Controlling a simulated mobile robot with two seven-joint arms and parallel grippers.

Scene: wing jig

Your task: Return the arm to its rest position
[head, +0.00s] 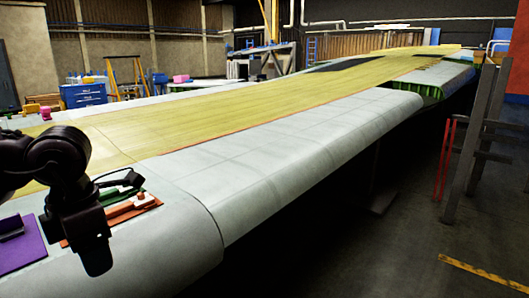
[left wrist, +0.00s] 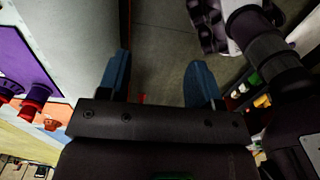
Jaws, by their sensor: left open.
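My left arm (head: 50,160) comes in from the left edge of the head view, over the near end of the wing. Its left gripper (head: 98,262) hangs down by the wing's near edge and partly hides an orange mat. In the left wrist view the two blue fingers of the left gripper (left wrist: 160,80) stand wide apart. Nothing is between them but a view down to the grey floor (left wrist: 158,40). My right gripper is not in view.
The long grey and yellow wing (head: 310,125) fills the middle. On its near end lie an orange mat (head: 150,205) with tools and a purple mat (head: 20,250). A grey stand (head: 480,130) with red rails is at right. The floor (head: 370,240) between is clear.

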